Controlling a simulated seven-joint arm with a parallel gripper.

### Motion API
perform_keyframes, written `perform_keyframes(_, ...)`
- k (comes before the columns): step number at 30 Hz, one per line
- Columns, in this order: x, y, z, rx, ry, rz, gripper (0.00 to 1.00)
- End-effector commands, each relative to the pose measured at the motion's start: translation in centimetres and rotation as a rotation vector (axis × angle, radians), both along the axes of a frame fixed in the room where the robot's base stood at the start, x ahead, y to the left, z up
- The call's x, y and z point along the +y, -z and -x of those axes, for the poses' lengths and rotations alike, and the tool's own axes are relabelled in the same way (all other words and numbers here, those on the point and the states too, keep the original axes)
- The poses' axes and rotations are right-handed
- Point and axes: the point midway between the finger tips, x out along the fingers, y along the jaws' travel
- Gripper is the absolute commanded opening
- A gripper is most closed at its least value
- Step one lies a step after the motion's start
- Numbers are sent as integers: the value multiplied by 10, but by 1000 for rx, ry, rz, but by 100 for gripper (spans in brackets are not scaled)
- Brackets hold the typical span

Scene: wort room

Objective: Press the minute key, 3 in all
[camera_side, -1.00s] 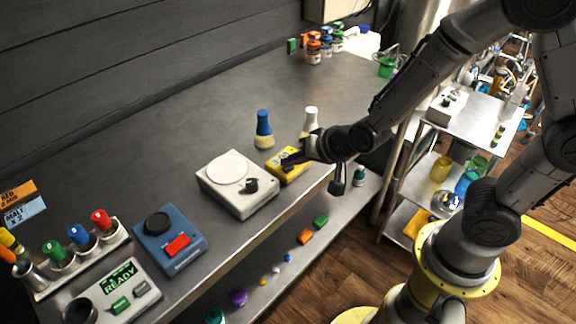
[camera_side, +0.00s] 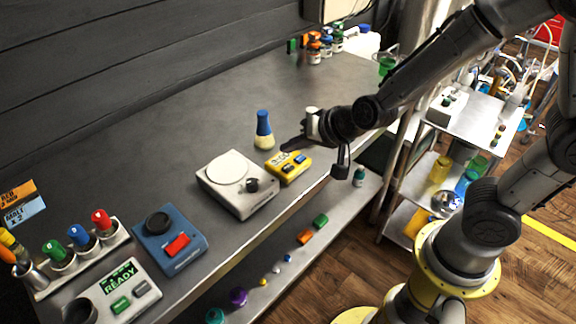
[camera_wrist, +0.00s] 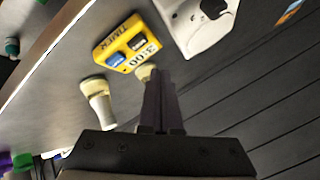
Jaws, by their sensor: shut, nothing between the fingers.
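The yellow timer (camera_side: 288,168) lies on the bench near its front edge. It also shows in the wrist view (camera_wrist: 106,50), where its display (camera_wrist: 143,58) appears to read 3:00. It has a blue key (camera_wrist: 117,59) and a dark key (camera_wrist: 137,43); their labels are too small to read, so I cannot tell which is the minute key. My gripper (camera_side: 286,147) is shut and empty, above and just behind the timer, apart from it. The fingertips also show in the wrist view (camera_wrist: 158,74), beside the timer.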

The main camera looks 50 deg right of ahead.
Motion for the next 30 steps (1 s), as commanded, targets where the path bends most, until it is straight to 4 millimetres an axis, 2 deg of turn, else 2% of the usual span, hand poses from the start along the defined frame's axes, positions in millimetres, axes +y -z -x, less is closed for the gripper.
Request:
perform_keyframes(8,0,-20,0,0,0,0,0)
perform_keyframes(27,0,-21,0,1,1,0,0)
perform_keyframes(30,-7,-32,-2,-26,20,-7,0)
